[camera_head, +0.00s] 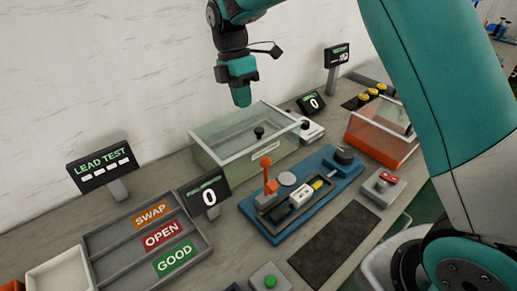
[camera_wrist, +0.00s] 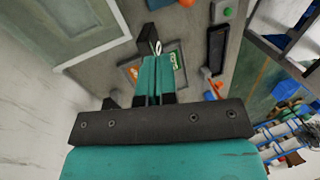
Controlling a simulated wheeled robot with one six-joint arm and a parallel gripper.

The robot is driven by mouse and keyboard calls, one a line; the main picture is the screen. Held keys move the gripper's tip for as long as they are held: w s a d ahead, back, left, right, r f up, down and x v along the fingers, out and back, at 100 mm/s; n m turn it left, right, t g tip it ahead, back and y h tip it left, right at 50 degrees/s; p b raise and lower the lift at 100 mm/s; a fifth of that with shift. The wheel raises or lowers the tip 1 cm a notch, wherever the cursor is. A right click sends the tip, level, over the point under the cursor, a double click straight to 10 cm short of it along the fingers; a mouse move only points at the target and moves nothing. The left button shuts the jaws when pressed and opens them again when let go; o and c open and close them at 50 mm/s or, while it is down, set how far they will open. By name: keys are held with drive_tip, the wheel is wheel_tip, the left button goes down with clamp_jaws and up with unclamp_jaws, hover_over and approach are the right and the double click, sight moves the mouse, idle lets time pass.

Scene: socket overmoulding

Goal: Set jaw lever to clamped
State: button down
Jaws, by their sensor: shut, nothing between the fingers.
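The jaw lever (camera_head: 267,172) is orange and stands roughly upright at the left end of a blue fixture (camera_head: 274,236) in the head view. Beside it on the fixture lie a white socket piece (camera_head: 300,196) and a yellow-tipped part. I cannot tell from its pose whether the lever is clamped. In the wrist view my gripper's teal fingers (camera_wrist: 158,72) are together. A small orange part (camera_wrist: 207,73) there may be the lever.
A clear-lidded box (camera_head: 222,153) stands between my gripper and the wall side of the fixture. A grey tray (camera_head: 190,261) labelled SWAP, OPEN and GOOD is at left, with a display (camera_head: 207,197) beside it. A dark mat (camera_head: 333,246) lies in front. An orange box (camera_head: 377,145) stands right.

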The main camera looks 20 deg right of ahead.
drive_tip(key=shift+w+f+n, duration=0.5)
drive_tip(key=shift+w+f, duration=0.15)
drive_tip(key=shift+w, duration=0.1)
drive_tip(key=s+d+f+p, duration=0.2)
drive_tip(key=s+f+p, duration=0.2)
drive_tip(key=f, duration=0.6)
drive_tip(key=shift+s+f, duration=0.35)
drive_tip(key=shift+s, duration=0.8)
drive_tip(key=shift+s+d, duration=0.1)
